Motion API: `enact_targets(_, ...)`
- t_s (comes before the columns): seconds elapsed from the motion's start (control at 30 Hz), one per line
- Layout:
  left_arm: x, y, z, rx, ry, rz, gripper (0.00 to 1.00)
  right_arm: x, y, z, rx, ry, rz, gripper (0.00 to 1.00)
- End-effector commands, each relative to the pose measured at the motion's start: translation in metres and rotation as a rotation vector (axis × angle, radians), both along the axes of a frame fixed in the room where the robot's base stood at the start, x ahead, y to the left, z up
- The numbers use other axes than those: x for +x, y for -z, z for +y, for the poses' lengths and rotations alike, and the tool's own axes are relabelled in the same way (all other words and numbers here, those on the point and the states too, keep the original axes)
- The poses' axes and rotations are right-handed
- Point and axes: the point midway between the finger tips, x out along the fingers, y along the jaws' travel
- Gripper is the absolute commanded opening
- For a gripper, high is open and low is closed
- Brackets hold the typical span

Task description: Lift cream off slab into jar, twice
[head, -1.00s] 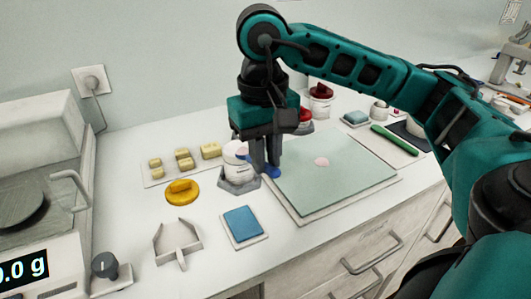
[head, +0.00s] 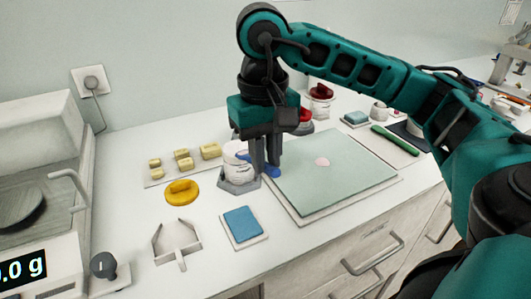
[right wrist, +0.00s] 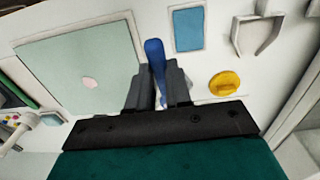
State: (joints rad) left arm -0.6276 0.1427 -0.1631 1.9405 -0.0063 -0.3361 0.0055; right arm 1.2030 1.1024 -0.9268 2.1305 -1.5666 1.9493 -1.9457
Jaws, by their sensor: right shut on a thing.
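The pale green slab (head: 340,185) lies on the counter with one small pink dab of cream (head: 322,162) near its middle. In the right wrist view the slab (right wrist: 60,65) and the dab (right wrist: 90,84) show at left. The white jar (head: 236,172) stands in a grey holder just left of the slab. My right gripper (head: 265,168) is beside the jar, shut on a blue spatula (right wrist: 154,58). My left gripper is not in view.
A blue pad on a white tile (head: 242,225), a grey scoop-like tray (head: 177,243) and a yellow dish (head: 182,192) lie in front. Yellow blocks (head: 183,160) sit behind. A balance (head: 40,200) stands at left. Red-topped jars (head: 320,98) stand behind the slab.

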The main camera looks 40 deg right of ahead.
Motion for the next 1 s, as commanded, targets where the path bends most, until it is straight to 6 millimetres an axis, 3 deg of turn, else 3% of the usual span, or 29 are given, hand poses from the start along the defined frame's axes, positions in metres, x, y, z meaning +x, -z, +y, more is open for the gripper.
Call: enact_targets(1.0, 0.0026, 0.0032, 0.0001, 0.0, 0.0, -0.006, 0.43, -0.0069, 0.0013, 0.0016, -0.001, -0.003, 0.006, 0.0)
